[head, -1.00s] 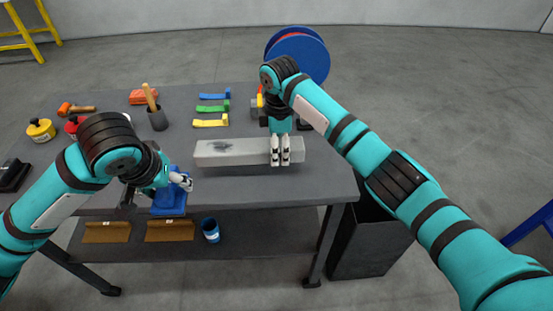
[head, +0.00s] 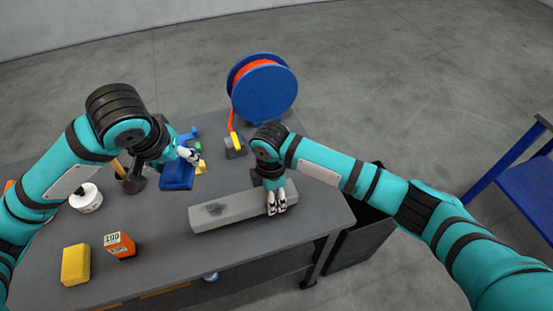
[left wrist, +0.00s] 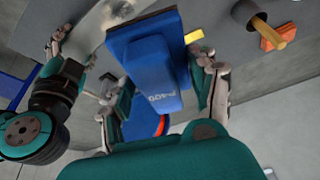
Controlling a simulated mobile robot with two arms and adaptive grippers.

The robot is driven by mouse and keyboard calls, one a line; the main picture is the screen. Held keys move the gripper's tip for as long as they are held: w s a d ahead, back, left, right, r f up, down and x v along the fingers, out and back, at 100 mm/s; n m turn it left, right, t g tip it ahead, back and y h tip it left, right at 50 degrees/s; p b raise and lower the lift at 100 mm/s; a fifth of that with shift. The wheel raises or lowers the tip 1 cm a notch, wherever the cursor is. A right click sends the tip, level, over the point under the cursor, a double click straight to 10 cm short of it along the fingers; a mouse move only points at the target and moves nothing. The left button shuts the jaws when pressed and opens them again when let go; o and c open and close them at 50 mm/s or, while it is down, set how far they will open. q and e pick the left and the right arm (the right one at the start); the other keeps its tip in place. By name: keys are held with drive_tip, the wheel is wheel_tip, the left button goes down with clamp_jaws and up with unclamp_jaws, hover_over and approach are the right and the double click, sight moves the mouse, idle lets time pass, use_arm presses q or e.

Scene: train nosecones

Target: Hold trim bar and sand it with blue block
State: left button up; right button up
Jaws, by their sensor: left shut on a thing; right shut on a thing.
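The trim bar (head: 228,211) is a long pale grey bar with a dark smudge on its top, lying along the front of the table. My right gripper (head: 277,204) is shut on it near its right end. The blue block (head: 177,177), marked P400 in the left wrist view (left wrist: 155,75), is in my left gripper (head: 189,156), whose fingers close on its sides. The block is behind and left of the bar in the head view, apart from it. In the left wrist view the smudged bar (left wrist: 118,12) shows beyond the block.
A blue spool (head: 264,90) with orange cable stands at the back. A yellow block (head: 76,264), an orange box (head: 120,245), a white tub (head: 86,198) and a dark cup (head: 130,181) stand to the left. A black bin (head: 350,245) stands off the table's right end.

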use_arm(q)
drive_tip(key=shift+d+r, duration=0.1)
drive_tip(key=shift+r, duration=0.15)
use_arm(e)
drive_tip(key=shift+s, duration=0.3)
use_arm(q)
drive_tip(key=shift+s+d+f+b, duration=0.1)
drive_tip(key=shift+d+f+b, duration=0.1)
drive_tip(key=shift+f+b, duration=0.15)
use_arm(e)
drive_tip(key=shift+s+d+f, duration=0.2)
drive_tip(key=shift+f, duration=0.2)
use_arm(q)
drive_tip(key=shift+f+b, duration=0.45)
drive_tip(key=shift+b, duration=0.1)
use_arm(e)
drive_tip(key=shift+f, duration=0.5)
use_arm(q)
drive_tip(key=shift+a+f+b, duration=0.1)
drive_tip(key=shift+f+b, duration=0.45)
drive_tip(key=shift+f, duration=0.05)
use_arm(e)
drive_tip(key=shift+w+f, duration=0.1)
drive_tip(key=shift+f, duration=0.4)
drive_tip(key=shift+f, duration=0.1)
drive_tip(key=o, duration=1.8)
drive_tip(key=shift+o, duration=0.2)
